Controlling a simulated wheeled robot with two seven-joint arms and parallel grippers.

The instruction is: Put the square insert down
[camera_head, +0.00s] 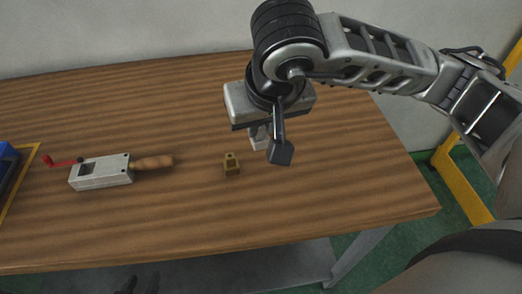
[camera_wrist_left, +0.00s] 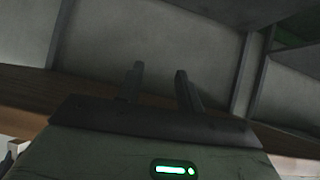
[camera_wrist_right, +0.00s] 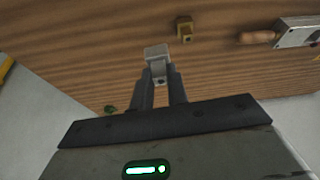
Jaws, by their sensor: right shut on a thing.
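A light grey square block (camera_wrist_right: 157,57), which I take for the square insert, is held between the fingertips of my right gripper (camera_wrist_right: 158,78). In the head view the block (camera_head: 258,138) shows partly behind a finger of the right gripper (camera_head: 269,145), pointing down over the table. I cannot tell whether the block touches the wood. A small brass block with a hole (camera_head: 232,164) stands just left of it, apart, and shows in the right wrist view (camera_wrist_right: 184,28). My left gripper (camera_wrist_left: 160,82) has its fingers apart, with nothing between them.
A grey metal tool with a wooden handle and red crank (camera_head: 101,172) lies on the left of the wooden table (camera_head: 330,190). A blue bin (camera_head: 7,160) is at the far left edge. The table's front and right are clear. A yellow frame (camera_head: 462,180) stands beyond the right edge.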

